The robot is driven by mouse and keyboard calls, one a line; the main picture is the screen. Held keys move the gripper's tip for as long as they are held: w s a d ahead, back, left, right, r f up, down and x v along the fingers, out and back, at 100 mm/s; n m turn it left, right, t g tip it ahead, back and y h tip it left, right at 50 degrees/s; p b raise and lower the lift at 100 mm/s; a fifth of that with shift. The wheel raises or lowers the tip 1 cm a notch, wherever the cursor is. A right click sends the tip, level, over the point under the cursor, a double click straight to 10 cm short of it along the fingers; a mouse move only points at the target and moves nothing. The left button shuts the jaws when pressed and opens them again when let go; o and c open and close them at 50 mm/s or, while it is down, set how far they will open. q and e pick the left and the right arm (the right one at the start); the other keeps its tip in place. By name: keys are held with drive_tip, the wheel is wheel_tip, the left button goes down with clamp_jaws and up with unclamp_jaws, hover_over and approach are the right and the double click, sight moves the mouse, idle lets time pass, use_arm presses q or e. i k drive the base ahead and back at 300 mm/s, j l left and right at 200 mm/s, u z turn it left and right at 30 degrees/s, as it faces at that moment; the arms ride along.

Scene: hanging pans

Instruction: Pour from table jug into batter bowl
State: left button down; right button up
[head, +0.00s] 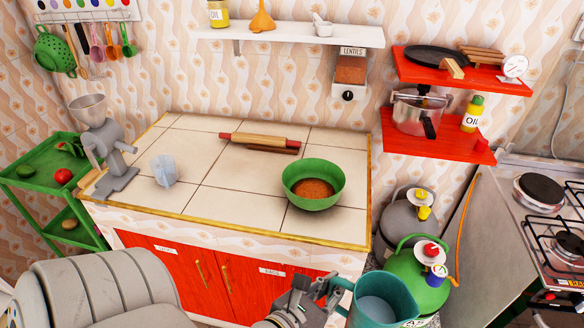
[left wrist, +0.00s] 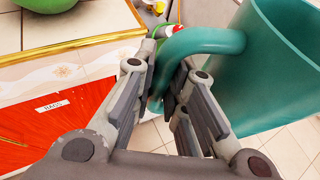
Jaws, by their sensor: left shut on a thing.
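A teal jug (head: 384,303) with pale liquid inside is at the bottom of the head view, in front of the counter. My left gripper (head: 318,287) is shut on the jug's handle and holds it off to the right of the counter cabinet. In the left wrist view the jug (left wrist: 272,70) is at the right, and its handle passes between the fingers of the gripper (left wrist: 168,85). A green bowl (head: 313,184) with brown contents stands upright on the tiled counter, apart from the jug. Its edge shows at the top left of the wrist view. My right gripper is not seen.
The tiled counter (head: 220,196) also holds a rolling pin (head: 262,141), a grey grinder (head: 110,150) and a pale blue folded item (head: 164,170). A green gas cylinder (head: 415,270) stands right of the counter, near the jug. A stove (head: 550,200) is at the right.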

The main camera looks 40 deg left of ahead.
sight(313, 184)
drive_tip(key=k+j, duration=0.3)
drive_tip(key=j, duration=0.15)
drive_tip(key=k+j, duration=0.3)
drive_tip(key=j, duration=0.2)
